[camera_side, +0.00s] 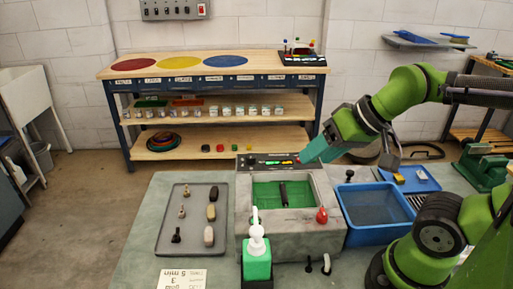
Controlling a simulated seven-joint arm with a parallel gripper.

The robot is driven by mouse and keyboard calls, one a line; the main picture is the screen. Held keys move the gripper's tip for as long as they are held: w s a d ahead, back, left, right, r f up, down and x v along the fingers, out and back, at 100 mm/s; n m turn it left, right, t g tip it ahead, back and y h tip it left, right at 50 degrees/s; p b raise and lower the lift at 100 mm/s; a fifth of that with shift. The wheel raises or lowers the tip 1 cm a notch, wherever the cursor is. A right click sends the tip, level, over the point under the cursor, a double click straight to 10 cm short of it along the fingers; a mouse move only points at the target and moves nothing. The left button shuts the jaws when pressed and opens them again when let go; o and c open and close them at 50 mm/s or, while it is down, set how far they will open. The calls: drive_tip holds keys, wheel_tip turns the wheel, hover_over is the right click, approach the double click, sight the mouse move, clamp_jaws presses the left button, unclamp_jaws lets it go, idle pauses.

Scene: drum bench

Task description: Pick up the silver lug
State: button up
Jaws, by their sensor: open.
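A grey tray (194,247) lies at the left of the bench. Its left column holds small upright lug-like pieces: a pale one (186,190), another pale one (182,211) and a dark one (176,236). Its right column holds a dark block (213,193), a tan block (211,212) and a pale block (209,236). I cannot tell at this size which piece is the silver lug. My gripper (300,158) is open, above the back edge of the grey basin, right of and apart from the tray. Its fingertips are small and hard to make out.
The grey basin (330,237) has a green floor with a dark tool (283,194). A red-topped piece (321,215) stands on its rim. A green pump bottle (257,262) stands in front. A blue bin (375,206) is at right. A white card (182,279) lies near the tray.

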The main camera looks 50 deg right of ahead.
drive_tip(key=shift+a, duration=0.1)
drive_tip(key=n+g+h, duration=0.2)
drive_tip(key=n+g, duration=0.5)
drive_tip(key=n, duration=2.5)
hover_over(209, 233)
drive_tip(key=f, duration=1.8)
drive_tip(key=shift+s+f, duration=0.2)
drive_tip(key=shift+s, duration=0.15)
drive_tip(key=shift+w+f, duration=0.2)
drive_tip(key=shift+f, duration=1.15)
drive_tip(key=shift+w+f, duration=0.2)
drive_tip(key=shift+f, duration=1.15)
drive_tip(key=shift+c, duration=0.3)
